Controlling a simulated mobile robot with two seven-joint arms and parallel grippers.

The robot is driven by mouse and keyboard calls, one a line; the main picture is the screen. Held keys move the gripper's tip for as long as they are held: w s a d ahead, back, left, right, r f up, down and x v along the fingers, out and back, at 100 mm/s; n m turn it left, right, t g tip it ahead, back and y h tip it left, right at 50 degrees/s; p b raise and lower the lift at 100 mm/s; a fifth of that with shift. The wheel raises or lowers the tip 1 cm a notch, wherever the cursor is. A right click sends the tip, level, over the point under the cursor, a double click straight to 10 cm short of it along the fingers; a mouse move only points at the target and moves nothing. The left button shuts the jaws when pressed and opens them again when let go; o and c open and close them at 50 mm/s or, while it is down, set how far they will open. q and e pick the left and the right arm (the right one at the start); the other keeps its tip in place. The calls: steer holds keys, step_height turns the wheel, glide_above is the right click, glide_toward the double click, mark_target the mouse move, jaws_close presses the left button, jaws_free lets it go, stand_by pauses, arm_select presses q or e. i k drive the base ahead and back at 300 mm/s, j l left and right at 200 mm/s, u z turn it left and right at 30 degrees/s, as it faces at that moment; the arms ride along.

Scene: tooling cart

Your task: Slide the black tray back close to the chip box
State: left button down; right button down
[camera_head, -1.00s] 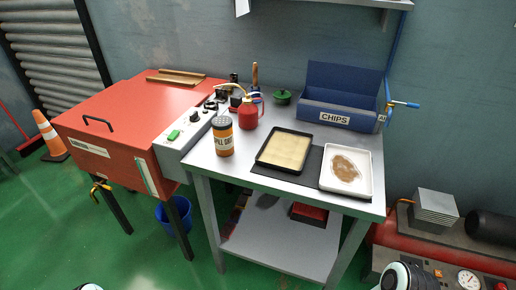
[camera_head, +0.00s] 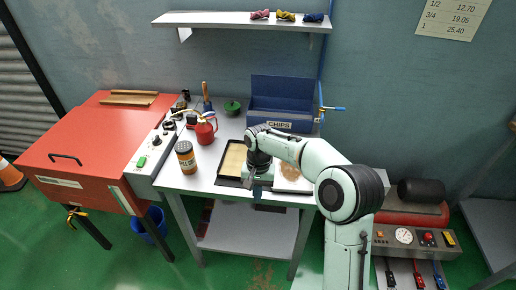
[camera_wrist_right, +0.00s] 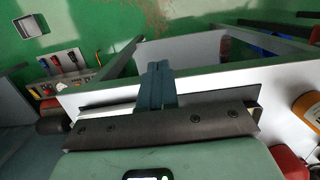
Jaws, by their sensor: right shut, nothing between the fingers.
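My right gripper (camera_head: 257,192) points down at the front edge of the cart, by the tray's front right corner. Its blue fingers (camera_wrist_right: 160,86) are together and empty in the right wrist view. Whether they touch the tray is unclear. My left gripper is out of view.
A shelf (camera_head: 240,20) hangs above.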

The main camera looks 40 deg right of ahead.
mark_target(234, 155)
steer(key=i+l, duration=0.35)
steer(key=l, duration=0.15)
steer(key=i+l, duration=0.35)
steer(key=l, duration=0.2)
